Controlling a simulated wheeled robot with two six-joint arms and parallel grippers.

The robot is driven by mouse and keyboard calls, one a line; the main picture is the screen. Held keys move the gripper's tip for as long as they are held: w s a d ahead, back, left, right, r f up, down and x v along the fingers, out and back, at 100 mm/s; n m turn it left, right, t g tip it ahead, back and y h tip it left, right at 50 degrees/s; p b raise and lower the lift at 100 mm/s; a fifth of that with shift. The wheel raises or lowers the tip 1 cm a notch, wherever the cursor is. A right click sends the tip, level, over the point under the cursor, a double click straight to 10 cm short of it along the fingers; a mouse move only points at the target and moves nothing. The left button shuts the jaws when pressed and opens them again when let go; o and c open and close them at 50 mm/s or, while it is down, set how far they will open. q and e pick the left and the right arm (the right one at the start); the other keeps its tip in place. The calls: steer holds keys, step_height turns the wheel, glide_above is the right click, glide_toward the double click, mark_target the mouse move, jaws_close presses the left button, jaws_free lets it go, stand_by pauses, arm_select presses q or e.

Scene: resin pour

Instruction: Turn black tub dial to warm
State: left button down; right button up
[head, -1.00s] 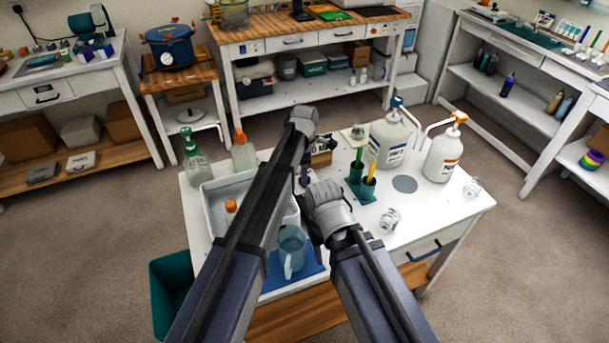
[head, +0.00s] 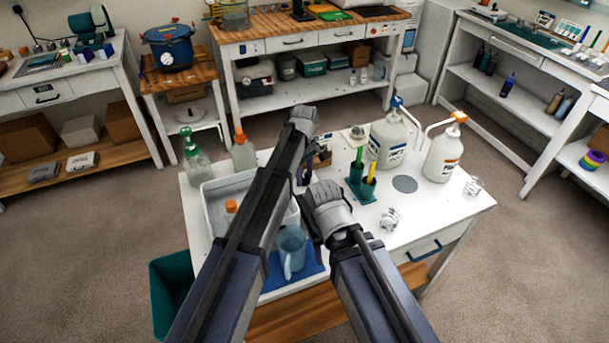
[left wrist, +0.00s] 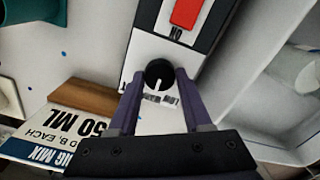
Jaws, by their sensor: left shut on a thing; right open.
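The black dial (left wrist: 158,74) is in the left wrist view, on a white panel with a white pointer line facing the bottom of the picture. Two small labels (left wrist: 160,99) sit just below it, too small to read surely. My left gripper (left wrist: 157,88) has its fingers on either side of the dial and is shut on it. In the head view my left gripper (head: 306,172) points down over the table's middle, and the dial is hidden there. My right gripper (head: 312,226) is open and empty, beside the blue jug (head: 292,247).
A printed card (left wrist: 60,135) is at lower left. Pump bottles (head: 390,140), a green pen holder (head: 367,190) and a white tray (head: 215,215) stand on the white table (head: 440,205).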

mark_target(304, 178)
arm_select(q)
steer(key=shift+m, duration=0.3)
stand_by(0.4)
steer(key=shift+c, duration=1.7)
jaws_free()
step_height(304, 178, up, 8)
steer(key=p, duration=0.8)
steer(key=shift+f, duration=0.1)
arm_select(e)
step_height(304, 178, up, 8)
arm_select(q)
steer(key=shift+f, duration=0.1)
arm_select(e)
steer(key=shift+f, duration=0.15)
